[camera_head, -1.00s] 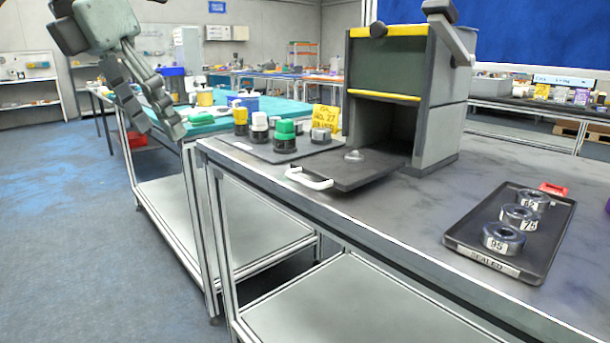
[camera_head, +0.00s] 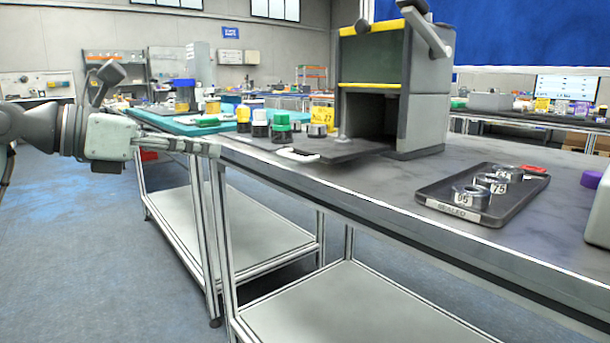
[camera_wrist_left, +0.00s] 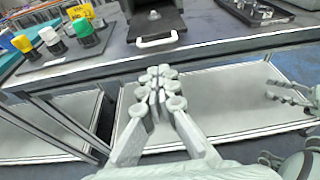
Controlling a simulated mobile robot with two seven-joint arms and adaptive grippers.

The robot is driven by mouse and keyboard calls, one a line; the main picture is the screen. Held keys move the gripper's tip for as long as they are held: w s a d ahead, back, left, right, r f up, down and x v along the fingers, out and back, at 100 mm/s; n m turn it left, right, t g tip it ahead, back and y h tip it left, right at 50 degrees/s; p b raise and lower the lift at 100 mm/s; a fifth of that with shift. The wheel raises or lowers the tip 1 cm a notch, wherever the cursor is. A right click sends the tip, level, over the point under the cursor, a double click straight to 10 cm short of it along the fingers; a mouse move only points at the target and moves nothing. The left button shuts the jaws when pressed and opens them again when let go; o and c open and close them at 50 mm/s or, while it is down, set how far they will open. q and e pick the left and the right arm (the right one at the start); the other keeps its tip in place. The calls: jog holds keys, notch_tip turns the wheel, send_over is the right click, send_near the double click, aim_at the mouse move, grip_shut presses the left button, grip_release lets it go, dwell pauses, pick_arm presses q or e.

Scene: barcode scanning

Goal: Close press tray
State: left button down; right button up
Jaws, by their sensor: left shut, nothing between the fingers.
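The press (camera_head: 423,105) is a grey box with yellow edges and an open front bay. Its dark tray (camera_head: 345,150) sticks out of the bay toward the table's front edge, with a white handle (camera_head: 298,154) at its end. A small metal piece sits on the tray. My left gripper (camera_head: 216,149) is shut and empty, left of the handle and apart from it. In the left wrist view its fingertips (camera_wrist_left: 161,88) point at the handle (camera_wrist_left: 157,40) with a gap between. Grey fingers at the right of that view look like my right gripper (camera_wrist_left: 290,96); its opening is unclear.
Several capped bottles (camera_head: 261,123) stand left of the tray on a dark mat. A black tray (camera_head: 433,196) with numbered metal rings lies to the right. The table's front edge (camera_head: 330,196) runs below the handle. Bare tabletop lies between the press and black tray.

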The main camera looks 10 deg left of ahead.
pick_arm(q)
jog(key=p, duration=0.1)
send_near(287, 156)
jog(key=shift+t, duration=0.4)
jog(key=x, duration=0.5)
jog(key=shift+d+f, duration=0.25)
jog(key=shift+f, duration=0.05)
jog(key=shift+w+d+f, duration=0.2)
jog(key=shift+w+d, duration=0.2)
jog(key=shift+w, duration=0.15)
pick_arm(e)
jog(key=shift+s+d+f+g+h, duration=0.15)
jog(key=shift+d+f+g+h, duration=0.25)
jog(key=shift+d+f, duration=0.3)
jog(key=shift+s+d+f+g+h, duration=0.1)
jog(key=shift+d+f+g+h, duration=0.25)
jog(key=shift+f, duration=0.5)
jog(key=shift+s+d+f+g+h, duration=0.15)
jog(key=shift+d+f+g+h, duration=0.1)
jog(key=shift+d+f+g, duration=0.4)
jog(key=shift+f, duration=0.15)
